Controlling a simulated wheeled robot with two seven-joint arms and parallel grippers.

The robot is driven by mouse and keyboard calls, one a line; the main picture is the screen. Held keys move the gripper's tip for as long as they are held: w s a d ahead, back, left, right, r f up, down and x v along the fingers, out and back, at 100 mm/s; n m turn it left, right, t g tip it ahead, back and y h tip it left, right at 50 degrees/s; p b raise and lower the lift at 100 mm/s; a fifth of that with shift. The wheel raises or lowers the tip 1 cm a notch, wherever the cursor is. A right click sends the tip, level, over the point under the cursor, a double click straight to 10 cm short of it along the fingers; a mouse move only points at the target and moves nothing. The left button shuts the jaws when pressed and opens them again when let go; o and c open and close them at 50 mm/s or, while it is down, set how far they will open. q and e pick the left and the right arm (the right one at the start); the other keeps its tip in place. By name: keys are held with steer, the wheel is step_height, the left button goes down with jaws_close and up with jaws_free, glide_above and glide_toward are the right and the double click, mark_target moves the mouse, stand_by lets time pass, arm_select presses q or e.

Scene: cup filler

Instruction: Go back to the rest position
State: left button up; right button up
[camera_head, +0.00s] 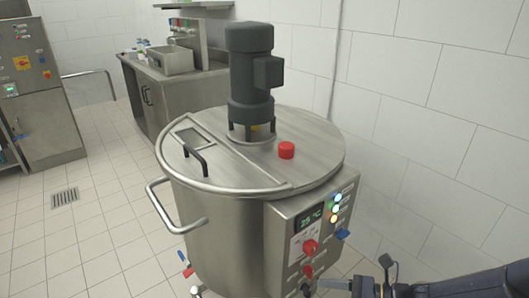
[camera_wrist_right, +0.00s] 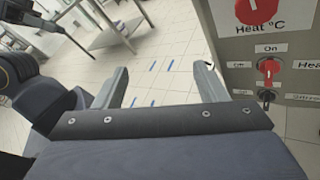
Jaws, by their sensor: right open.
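My right gripper (camera_wrist_right: 160,86) is open and empty in the wrist view, its two grey fingers spread apart over the tiled floor. Its right finger is close to the edge of the kettle's control panel (camera_wrist_right: 295,105); I cannot tell whether they touch. In the head view my right arm (camera_head: 455,287) comes in at the bottom right, beside the panel's lower right. My left gripper is outside the head view. Dark slim parts at the top left of the wrist view may belong to my left arm, but their jaws cannot be made out.
The steel kettle (camera_head: 225,235) with a dark motor (camera_head: 250,70) and red cap (camera_head: 286,150) on its lid fills the middle. Its panel carries red knobs (camera_head: 310,247). A sink counter (camera_head: 175,95) and steel cabinet (camera_head: 35,90) stand behind. Tiled floor at left is clear.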

steer(key=s+d+r+n+h, duration=0.4)
steer(key=s+n, duration=0.3)
steer(key=n, duration=0.5)
steer(key=s+d+r+n+h, duration=0.2)
steer(key=s+r+n+h, duration=0.45)
steer(key=n, duration=0.55)
step_height(320, 180, up, 12)
steer(key=s+n+p, duration=0.1)
steer(key=p, duration=1.2)
steer(key=shift+s+f+t, duration=0.15)
steer(key=shift+f+t, duration=0.1)
steer(key=shift+t, duration=0.15)
